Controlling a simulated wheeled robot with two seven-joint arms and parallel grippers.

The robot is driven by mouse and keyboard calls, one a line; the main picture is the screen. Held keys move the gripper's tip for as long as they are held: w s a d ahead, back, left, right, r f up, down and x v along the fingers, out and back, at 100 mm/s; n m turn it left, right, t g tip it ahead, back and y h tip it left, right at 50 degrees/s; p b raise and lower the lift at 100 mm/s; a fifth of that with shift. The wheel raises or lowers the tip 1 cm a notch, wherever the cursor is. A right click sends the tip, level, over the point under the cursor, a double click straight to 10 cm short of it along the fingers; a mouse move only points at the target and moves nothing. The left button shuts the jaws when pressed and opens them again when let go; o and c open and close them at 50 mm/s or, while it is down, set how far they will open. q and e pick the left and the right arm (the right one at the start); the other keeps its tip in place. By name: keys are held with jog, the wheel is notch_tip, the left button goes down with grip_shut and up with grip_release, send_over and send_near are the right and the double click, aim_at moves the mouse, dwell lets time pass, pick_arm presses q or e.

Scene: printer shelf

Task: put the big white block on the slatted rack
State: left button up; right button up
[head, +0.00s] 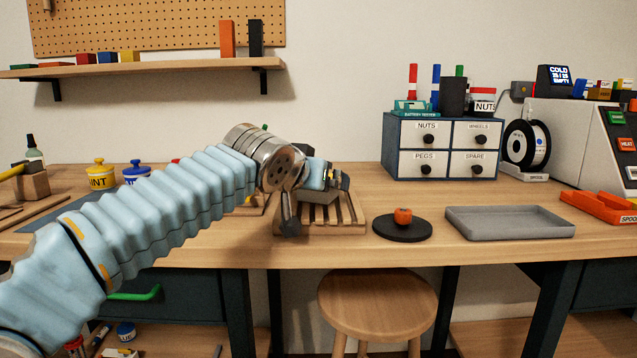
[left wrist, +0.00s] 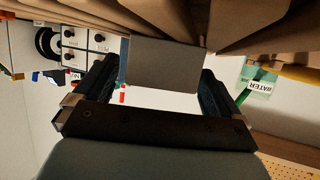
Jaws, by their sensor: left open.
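The slatted wooden rack (head: 345,228) stands on the workbench, partly hidden behind my left arm. The big white block (head: 318,197) looks grey in shadow and appears to rest on its slats, mostly covered by my gripper. My left gripper (head: 328,181) is just over the block, with its jaws open. In the left wrist view the block (left wrist: 165,65) lies between the two fingers of the gripper (left wrist: 158,85), against the brown slats (left wrist: 265,20). A gap shows beside the finger at left; the other finger is close to the block. My right gripper is not in view.
Right of the rack are a black round stand (head: 402,230) with an orange piece and an empty grey tray (head: 510,222). A drawer cabinet (head: 442,147) stands behind. A stool (head: 377,305) is in front of the bench. Paint pots (head: 100,175) stand at left.

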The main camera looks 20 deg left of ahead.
pick_arm(q)
jog(key=v, duration=1)
jog(key=shift+s+b, duration=0.2)
jog(key=shift+b, duration=0.2)
